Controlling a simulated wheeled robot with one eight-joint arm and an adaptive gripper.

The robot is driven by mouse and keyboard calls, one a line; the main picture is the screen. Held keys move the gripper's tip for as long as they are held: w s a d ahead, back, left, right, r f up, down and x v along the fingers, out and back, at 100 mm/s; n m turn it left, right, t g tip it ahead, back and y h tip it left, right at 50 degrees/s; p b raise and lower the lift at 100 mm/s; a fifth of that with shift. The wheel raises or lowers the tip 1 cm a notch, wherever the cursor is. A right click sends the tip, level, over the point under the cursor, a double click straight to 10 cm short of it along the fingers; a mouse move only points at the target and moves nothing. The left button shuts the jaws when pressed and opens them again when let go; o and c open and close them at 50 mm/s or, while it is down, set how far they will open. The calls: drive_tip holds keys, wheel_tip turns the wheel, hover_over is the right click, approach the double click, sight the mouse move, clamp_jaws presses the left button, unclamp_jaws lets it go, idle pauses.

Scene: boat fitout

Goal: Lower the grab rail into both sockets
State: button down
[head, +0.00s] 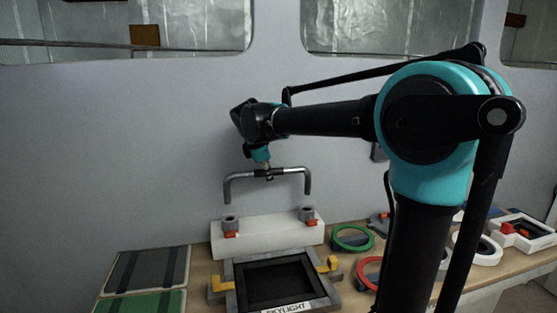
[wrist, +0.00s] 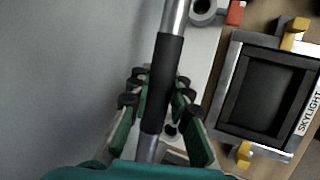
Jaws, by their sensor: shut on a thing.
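The grab rail (head: 240,176) is a grey metal bar with a black middle sleeve and two legs pointing down. My gripper (head: 268,174) is shut on its middle, holding it roughly level above the white block (head: 268,235). In the wrist view the green fingers of my gripper (wrist: 158,95) lie either side of the black sleeve of the rail (wrist: 163,75). The left socket (head: 230,221) and right socket (head: 307,213) are grey rings on the block, each beside a red piece. The legs hang apart from the sockets, with a visible gap. One socket (wrist: 203,8) shows at the wrist view's top; another is partly hidden by the fingers.
A skylight frame (head: 275,280) with yellow latches sits in front of the block. Panels (head: 147,269) lie at left. A green ring (head: 352,238), a red ring (head: 368,272) and a white ring (head: 476,249) lie at right. The grey wall rises close behind.

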drive_tip(key=shift+w+f, duration=0.2)
drive_tip(key=shift+f, duration=0.4)
wheel_tip(320, 180, down, 8)
drive_tip(key=shift+r, duration=0.2)
idle(1.0)
drive_tip(key=shift+f, duration=0.1)
idle(0.5)
drive_tip(key=c, duration=1.3)
unclamp_jaws()
